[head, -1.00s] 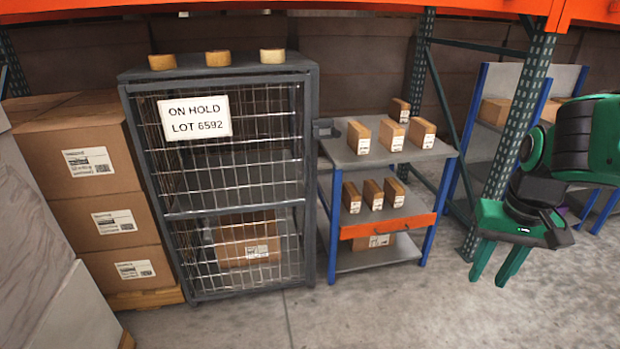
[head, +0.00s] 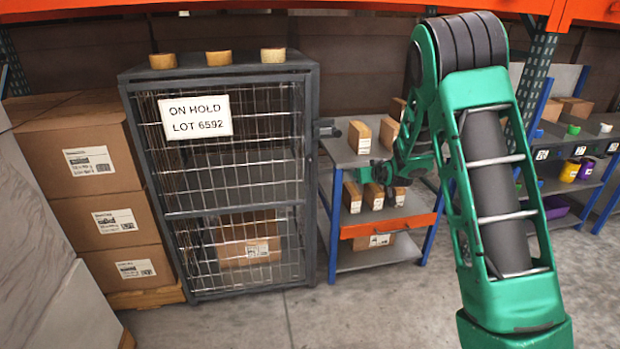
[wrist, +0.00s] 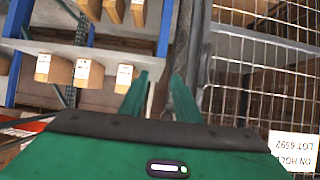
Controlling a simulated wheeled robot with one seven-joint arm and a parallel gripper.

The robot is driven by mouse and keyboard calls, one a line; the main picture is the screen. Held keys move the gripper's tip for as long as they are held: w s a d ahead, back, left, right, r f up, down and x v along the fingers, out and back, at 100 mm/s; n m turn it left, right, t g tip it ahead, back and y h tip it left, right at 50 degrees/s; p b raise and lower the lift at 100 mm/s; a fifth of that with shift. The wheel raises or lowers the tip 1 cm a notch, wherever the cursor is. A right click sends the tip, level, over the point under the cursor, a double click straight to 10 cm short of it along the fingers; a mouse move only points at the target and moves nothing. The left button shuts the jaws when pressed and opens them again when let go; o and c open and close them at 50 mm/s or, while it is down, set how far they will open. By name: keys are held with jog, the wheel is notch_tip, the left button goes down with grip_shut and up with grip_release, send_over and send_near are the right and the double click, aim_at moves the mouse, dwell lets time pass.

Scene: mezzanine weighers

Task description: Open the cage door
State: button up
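The cage door (head: 228,165) is a wire mesh front with a grey frame and an "ON HOLD LOT 6592" sign (head: 195,117). It looks shut. A dark grey handle or latch (head: 328,130) sticks out at the cage's right edge. My gripper (head: 352,165) is just right of the cage, in front of the small cart and a little below the latch. In the wrist view my gripper (wrist: 160,92) shows two green fingers spread apart, with the cage's edge post close beside the right finger. I see nothing held, and the latch is not clear there.
The blue-legged cart (head: 385,262) with small boxes (head: 360,137) stands close to the cage's right side. Stacked cartons (head: 110,175) stand left of the cage. Three tan rolls (head: 218,58) sit on its top. The floor (head: 330,320) in front is clear.

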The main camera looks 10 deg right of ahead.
jog(key=w+a+f+n+t+y, duration=0.1)
jog(key=w+a+f+t+y, duration=0.15)
jog(key=w+a+f, duration=0.35)
jog(key=n+t+y, duration=0.1)
jog(key=t, duration=0.2)
send_near(311, 175)
jog(key=w, duration=0.3)
jog(key=w+a, duration=0.1)
jog(key=w, duration=0.3)
jog(key=w+a, duration=0.1)
jog(key=w, duration=0.2)
jog(key=shift+w, duration=0.3)
jog(key=shift+c, duration=0.6)
grip_shut()
